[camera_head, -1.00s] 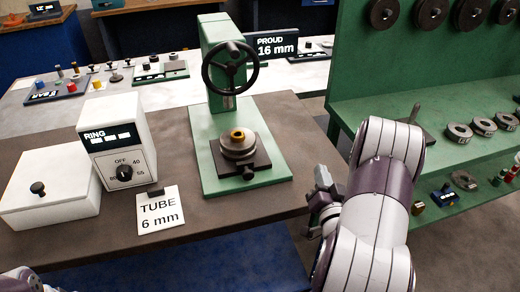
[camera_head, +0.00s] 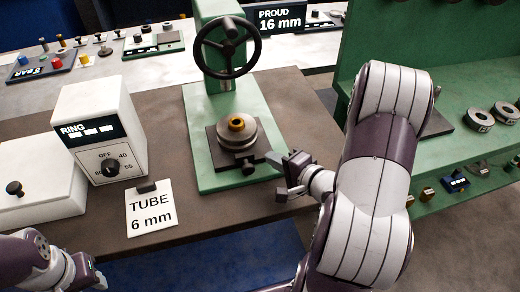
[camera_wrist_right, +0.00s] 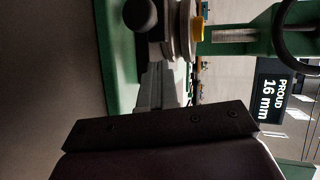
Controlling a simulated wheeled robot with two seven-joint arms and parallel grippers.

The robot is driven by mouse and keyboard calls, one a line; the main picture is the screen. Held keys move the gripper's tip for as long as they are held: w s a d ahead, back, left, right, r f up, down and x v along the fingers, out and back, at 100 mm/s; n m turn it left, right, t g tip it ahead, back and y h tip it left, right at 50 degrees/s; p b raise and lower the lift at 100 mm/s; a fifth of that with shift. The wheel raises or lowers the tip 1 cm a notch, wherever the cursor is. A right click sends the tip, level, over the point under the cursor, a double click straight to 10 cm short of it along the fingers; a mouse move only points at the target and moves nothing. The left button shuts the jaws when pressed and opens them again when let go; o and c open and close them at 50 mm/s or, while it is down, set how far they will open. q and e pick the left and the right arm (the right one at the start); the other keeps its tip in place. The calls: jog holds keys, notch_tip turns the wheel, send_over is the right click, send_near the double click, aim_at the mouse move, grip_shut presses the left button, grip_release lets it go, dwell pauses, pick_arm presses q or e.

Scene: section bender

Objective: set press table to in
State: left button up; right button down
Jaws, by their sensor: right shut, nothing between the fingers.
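The green press (camera_head: 222,60) stands on the brown bench with a black handwheel (camera_head: 226,47) on top. Its dark press table (camera_head: 222,148) sits on the green base, with a black knob (camera_head: 248,168) at its front. On the table is a grey round die with a yellow centre (camera_head: 236,124). My right gripper (camera_head: 275,177) is just right of the knob, apart from it, shut and empty. In the right wrist view the knob (camera_wrist_right: 140,15) is above the fingers (camera_wrist_right: 160,88). My left gripper (camera_head: 90,273) is at the lower left; its jaws are unclear.
A white RING box with a dial (camera_head: 112,166), a white lidded box (camera_head: 38,188) and a TUBE 6 mm card (camera_head: 150,210) stand left of the press. A green shelf (camera_head: 455,75) with round dies is at right. The bench front right of the card is clear.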

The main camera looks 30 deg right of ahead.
aim_at(255, 137)
jog(key=x, duration=0.2)
jog(key=r+x, duration=0.1)
jog(key=x, duration=0.2)
jog(key=shift+w+a, duration=0.15)
jog(key=shift+w, duration=0.25)
jog(key=shift+r, duration=0.1)
jog(key=w, duration=0.1)
jog(key=w+p, duration=0.1)
jog(key=w+d, duration=0.1)
jog(key=shift+w+r+p, duration=0.25)
jog(key=shift+r+p, duration=0.05)
jog(key=w, duration=0.3)
jog(key=w+d+p, duration=0.1)
jog(key=w, duration=0.1)
jog(key=w+d, duration=0.1)
jog(key=w, duration=0.2)
jog(key=shift+w+f, duration=0.3)
jog(key=shift+f, duration=0.05)
jog(key=shift+w, duration=0.3)
jog(key=shift+r, duration=0.25)
jog(key=shift+p, duration=0.4)
